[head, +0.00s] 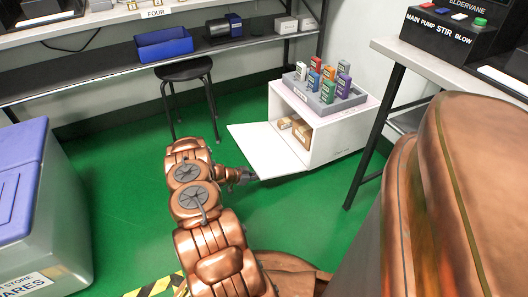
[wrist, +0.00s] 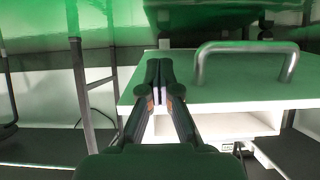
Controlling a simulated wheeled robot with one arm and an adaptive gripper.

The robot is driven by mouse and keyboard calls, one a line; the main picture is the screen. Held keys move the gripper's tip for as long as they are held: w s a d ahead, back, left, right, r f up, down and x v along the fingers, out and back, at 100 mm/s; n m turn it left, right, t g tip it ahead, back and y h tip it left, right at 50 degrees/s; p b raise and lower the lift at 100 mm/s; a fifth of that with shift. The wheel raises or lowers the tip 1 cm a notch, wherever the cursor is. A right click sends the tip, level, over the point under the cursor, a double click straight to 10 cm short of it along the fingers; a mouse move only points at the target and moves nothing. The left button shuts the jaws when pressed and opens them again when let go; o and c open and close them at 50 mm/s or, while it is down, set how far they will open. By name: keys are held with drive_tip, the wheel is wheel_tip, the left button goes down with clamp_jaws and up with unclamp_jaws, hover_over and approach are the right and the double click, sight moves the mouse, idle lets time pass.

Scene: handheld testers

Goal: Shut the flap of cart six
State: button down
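The white cart (head: 338,138) stands on the green floor, its front open; its number is too small to read. Its white flap (head: 268,152) sticks out toward the left, away from the opening. In the wrist view the flap (wrist: 222,92) looks greenish and carries a grey bar handle (wrist: 247,53). My gripper (head: 247,176) is at the flap's near edge. In the wrist view its fingertips (wrist: 160,68) are together, left of the handle and not around it. They overlap the flap in the picture; I cannot tell whether they touch it.
Brown boxes (head: 297,128) lie inside the cart. A grey tray (head: 324,103) of coloured testers stands on top. A black stool (head: 184,72) is behind, a table leg (head: 374,138) to the right, a blue-lidded bin (head: 24,180) at left. Green floor lies between bin and cart.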

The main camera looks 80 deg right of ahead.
sight(264, 171)
drive_tip(key=shift+s+d+r, duration=0.1)
drive_tip(key=shift+s+r, duration=0.05)
drive_tip(key=shift+r, duration=0.25)
drive_tip(key=shift+s+d+r, duration=0.1)
drive_tip(key=shift+r, duration=0.5)
drive_tip(key=shift+s+d+r+p, duration=0.2)
drive_tip(key=shift+s+r, duration=0.05)
drive_tip(key=shift+r, duration=0.35)
drive_tip(key=shift+s+d+r+p, duration=0.2)
drive_tip(key=shift+d+r+p, duration=0.05)
drive_tip(key=shift+r, duration=0.3)
drive_tip(key=shift+s+d+r+p, duration=0.2)
drive_tip(key=shift+s+r, duration=0.05)
drive_tip(key=shift+r, duration=0.5)
drive_tip(key=shift+s+d+r+p, duration=0.3)
drive_tip(key=shift+s+d+r, duration=0.2)
drive_tip(key=shift+r, duration=0.25)
drive_tip(key=shift+s+d+r+p, duration=0.25)
drive_tip(key=shift+s+d+r, duration=0.15)
drive_tip(key=shift+r, duration=0.35)
drive_tip(key=shift+s, duration=0.1)
drive_tip(key=shift+r, duration=0.15)
